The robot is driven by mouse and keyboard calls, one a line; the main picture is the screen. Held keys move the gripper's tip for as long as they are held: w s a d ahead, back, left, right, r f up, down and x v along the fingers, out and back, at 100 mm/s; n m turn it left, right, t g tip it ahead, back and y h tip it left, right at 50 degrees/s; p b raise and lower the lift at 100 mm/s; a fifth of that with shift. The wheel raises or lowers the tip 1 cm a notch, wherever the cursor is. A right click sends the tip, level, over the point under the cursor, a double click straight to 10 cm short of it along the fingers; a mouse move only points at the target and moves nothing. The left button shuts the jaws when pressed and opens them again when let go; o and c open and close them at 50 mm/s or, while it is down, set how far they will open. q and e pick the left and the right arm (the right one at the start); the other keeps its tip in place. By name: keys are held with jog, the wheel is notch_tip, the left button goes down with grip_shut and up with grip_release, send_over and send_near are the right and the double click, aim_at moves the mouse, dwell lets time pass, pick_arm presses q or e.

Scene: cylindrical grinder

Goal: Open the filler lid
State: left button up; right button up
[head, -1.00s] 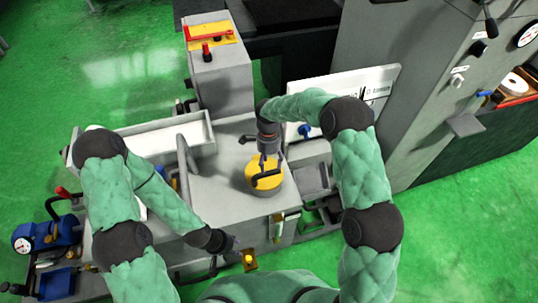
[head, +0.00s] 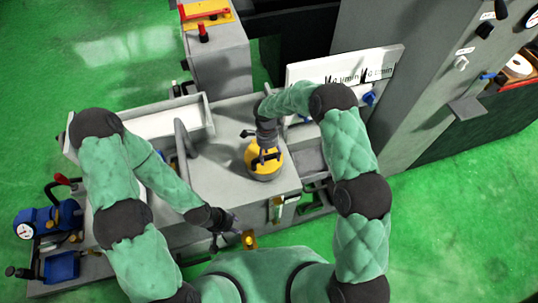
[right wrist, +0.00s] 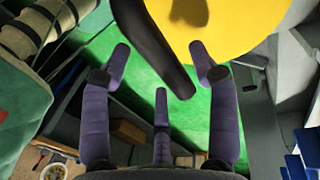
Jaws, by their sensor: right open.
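The filler lid (head: 265,170) is a round yellow cap with a black bar handle, on the grey top of the machine. It looks closed. In the right wrist view the lid (right wrist: 225,25) fills the upper right, and its black handle (right wrist: 155,50) reaches down between the fingers. My right gripper (head: 266,147) is over the lid at the handle; its purple fingers (right wrist: 160,75) are spread, and contact with the handle cannot be made out. My left gripper (head: 224,228) hangs at the machine's front edge, away from the lid; its fingers are too small to judge.
A grey trough (head: 165,122) and a curved pipe (head: 183,138) stand left of the lid. A white panel (head: 345,66) and a tall grey cabinet (head: 415,85) stand behind and right. A small yellow part (head: 249,240) is beside my left gripper. Green floor is open at left.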

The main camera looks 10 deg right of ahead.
jog(key=shift+f, duration=0.1)
grip_shut()
